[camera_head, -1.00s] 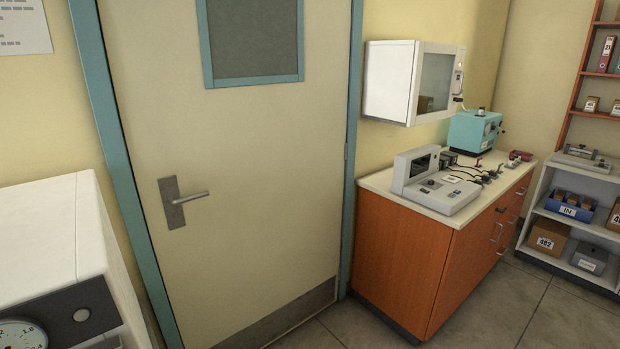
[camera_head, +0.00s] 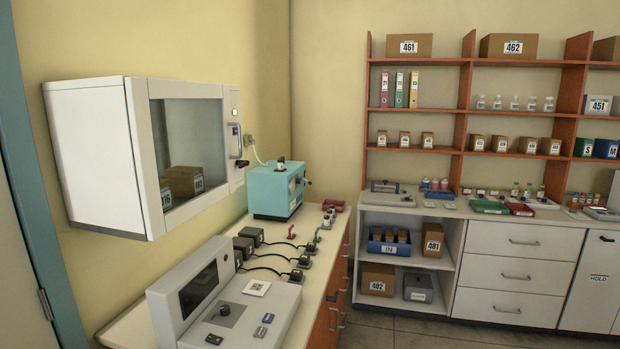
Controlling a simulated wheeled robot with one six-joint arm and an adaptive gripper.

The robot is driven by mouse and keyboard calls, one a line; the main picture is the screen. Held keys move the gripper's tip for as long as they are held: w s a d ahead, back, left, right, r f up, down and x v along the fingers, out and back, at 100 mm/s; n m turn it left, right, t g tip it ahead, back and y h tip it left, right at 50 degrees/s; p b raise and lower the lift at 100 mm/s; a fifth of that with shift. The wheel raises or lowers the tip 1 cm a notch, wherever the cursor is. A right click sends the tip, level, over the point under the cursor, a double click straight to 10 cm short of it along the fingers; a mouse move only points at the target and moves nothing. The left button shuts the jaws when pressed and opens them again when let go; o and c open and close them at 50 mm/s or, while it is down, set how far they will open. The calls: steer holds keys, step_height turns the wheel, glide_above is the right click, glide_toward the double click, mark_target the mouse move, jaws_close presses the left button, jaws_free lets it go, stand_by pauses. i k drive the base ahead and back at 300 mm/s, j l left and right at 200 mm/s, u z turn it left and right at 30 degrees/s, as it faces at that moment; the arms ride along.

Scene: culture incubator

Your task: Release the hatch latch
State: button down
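A white wall-mounted cabinet (camera_head: 98,165) with a glass-fronted door (camera_head: 190,145) hangs at the left. The door looks shut, and brown boxes (camera_head: 184,182) show behind its glass. A vertical grey handle (camera_head: 235,102) is on the right part of the cabinet front. Below it, a small dark lever (camera_head: 241,163) sticks out, which looks like a latch; its exact position is too small to tell. A teal box-shaped device (camera_head: 273,191) stands on the counter right of the cabinet and has a small dark fitting on its front. My gripper is not in view.
The counter (camera_head: 130,324) below the cabinet carries a white console (camera_head: 240,308) and several dark cabled connectors (camera_head: 244,247). Shelves (camera_head: 420,151) and white drawers (camera_head: 517,240) line the back wall. Grey floor (camera_head: 400,336) shows at the bottom.

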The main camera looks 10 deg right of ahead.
mark_target(242, 164)
steer(key=i+l+u, duration=0.1)
steer(key=i+l, duration=0.2)
steer(key=i, duration=0.25)
steer(key=i+l, duration=0.3)
steer(key=i, duration=0.25)
steer(key=i+l+u, duration=0.15)
steer(key=i+l, duration=0.15)
steer(key=i, duration=0.25)
steer(key=i+l+u, duration=0.25)
steer(key=i+l, duration=0.15)
steer(key=l, duration=0.2)
